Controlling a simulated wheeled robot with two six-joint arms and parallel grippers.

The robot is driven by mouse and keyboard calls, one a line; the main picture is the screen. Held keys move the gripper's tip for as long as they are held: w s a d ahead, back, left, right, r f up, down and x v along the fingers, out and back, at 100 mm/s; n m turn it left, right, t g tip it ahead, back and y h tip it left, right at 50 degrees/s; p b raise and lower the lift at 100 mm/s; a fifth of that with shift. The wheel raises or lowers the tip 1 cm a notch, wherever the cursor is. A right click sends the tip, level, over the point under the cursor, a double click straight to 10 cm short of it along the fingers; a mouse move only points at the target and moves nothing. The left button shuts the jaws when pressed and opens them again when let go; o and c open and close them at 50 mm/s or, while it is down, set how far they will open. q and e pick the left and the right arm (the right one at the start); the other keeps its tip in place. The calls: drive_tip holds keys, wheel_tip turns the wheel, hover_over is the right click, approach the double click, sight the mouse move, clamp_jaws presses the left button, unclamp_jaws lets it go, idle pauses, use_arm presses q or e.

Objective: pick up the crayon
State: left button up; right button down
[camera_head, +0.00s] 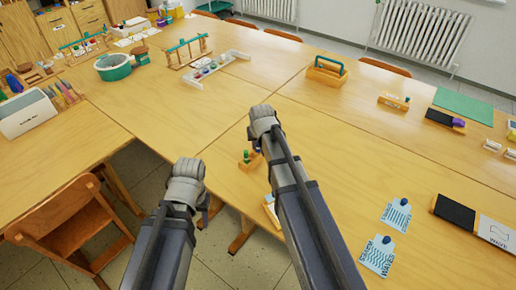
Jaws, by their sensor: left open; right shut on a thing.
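A small green upright piece (246,155), which looks like the crayon, shows at a small wooden block (250,164) near the table edge. My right gripper (257,146) is right beside it, pointing down, and is shut on it; the fingers are mostly hidden behind my wrist, so the contact is hard to see. My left gripper (204,208) is open and empty, off the table's near edge above the floor gap. It is mostly hidden by its own wrist.
A wooden chair (72,215) stands at the left by the gap. Two blue-and-white cards (396,213) and a black pad (455,211) lie at the right. A white tray (216,69) and a wooden caddy (326,74) stand further back. The table middle is clear.

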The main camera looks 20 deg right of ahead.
drive_tip(key=shift+r, duration=0.1)
wheel_tip(320, 180, up, 10)
drive_tip(key=p, duration=1)
idle(0.4)
